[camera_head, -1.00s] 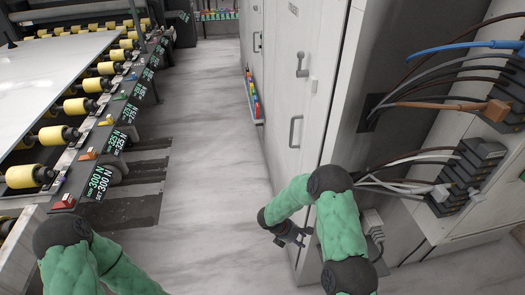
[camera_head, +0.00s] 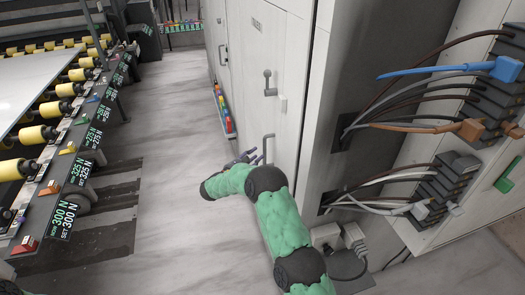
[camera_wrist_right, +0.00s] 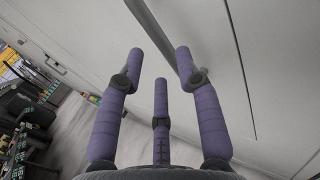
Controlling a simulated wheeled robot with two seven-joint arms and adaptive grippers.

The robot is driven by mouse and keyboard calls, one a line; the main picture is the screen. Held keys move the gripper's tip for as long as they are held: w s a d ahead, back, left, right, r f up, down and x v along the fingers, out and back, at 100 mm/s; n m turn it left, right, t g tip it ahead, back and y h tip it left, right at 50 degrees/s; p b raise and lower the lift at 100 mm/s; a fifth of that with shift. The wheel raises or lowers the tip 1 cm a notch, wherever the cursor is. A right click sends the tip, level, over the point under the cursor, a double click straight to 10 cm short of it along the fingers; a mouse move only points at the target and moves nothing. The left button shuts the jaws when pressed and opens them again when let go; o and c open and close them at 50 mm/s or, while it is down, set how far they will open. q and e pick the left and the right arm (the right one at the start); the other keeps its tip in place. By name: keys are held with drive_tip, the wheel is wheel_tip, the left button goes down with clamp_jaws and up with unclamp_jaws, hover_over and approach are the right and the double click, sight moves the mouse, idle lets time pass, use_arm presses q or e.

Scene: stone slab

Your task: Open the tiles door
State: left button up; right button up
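A tall white cabinet with flat doors (camera_head: 285,75) stands right of the middle in the head view. A grey bar handle (camera_head: 269,146) is on its near door, below a lever latch (camera_head: 270,84). My right gripper (camera_head: 250,157) is just left of that handle, at about its height. In the right wrist view its purple fingers (camera_wrist_right: 160,75) are spread apart with nothing between them.
A roller conveyor (camera_head: 35,135) with yellow rollers and lit displays runs along the left. Grey floor (camera_head: 170,190) between it and the cabinet is clear. Cables (camera_head: 410,80) and dark connector blocks (camera_head: 440,185) stick out at the right. Small coloured items (camera_head: 224,112) line the cabinet's foot.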

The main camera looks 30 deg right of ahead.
sight(264, 163)
drive_tip(key=x, duration=0.6)
drive_tip(key=shift+b, duration=0.35)
clamp_jaws()
